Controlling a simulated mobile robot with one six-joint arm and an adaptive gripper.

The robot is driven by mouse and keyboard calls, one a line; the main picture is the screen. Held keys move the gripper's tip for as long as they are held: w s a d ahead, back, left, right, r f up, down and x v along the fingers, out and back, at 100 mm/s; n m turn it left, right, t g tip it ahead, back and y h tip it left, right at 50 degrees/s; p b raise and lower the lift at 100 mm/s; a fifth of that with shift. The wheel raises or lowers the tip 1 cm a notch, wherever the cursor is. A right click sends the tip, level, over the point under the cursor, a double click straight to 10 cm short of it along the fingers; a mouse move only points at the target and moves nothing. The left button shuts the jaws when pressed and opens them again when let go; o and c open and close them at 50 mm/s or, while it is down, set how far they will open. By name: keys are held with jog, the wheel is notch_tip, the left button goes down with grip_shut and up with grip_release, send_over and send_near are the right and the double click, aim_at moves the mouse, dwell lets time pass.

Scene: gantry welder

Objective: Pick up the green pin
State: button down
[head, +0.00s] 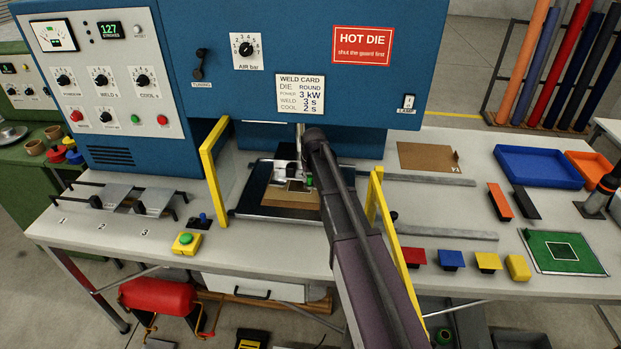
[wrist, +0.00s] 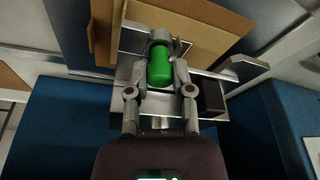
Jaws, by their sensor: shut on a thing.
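The green pin (wrist: 160,68) sits between the two fingers of my gripper (wrist: 160,50) in the wrist view, and the fingers are closed on it. In the head view a small piece of the green pin (head: 309,181) shows beside the end of my arm, over the welder's bed. My gripper (head: 305,172) is there in front of the blue machine, partly hidden by my own arm. A brown board (wrist: 205,30) lies under and beyond the pin. I cannot tell whether the pin touches anything below it.
Yellow guard posts (head: 213,170) stand left and right (head: 376,196) of the bed, close to my arm. A blue tray (head: 540,167) and several coloured blocks lie to the right.

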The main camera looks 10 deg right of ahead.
aim_at(310, 177)
jog(key=shift+r+p, duration=1.55)
jog(key=shift+r, duration=0.1)
jog(key=s+d, duration=0.3)
jog(key=s, duration=0.4)
jog(key=s+d+r+p, duration=0.1)
jog(key=s+d, duration=0.3)
jog(key=s, duration=0.3)
jog(key=shift+s+d+r, duration=0.15)
jog(key=shift+r, duration=0.05)
jog(key=shift+f, duration=0.1)
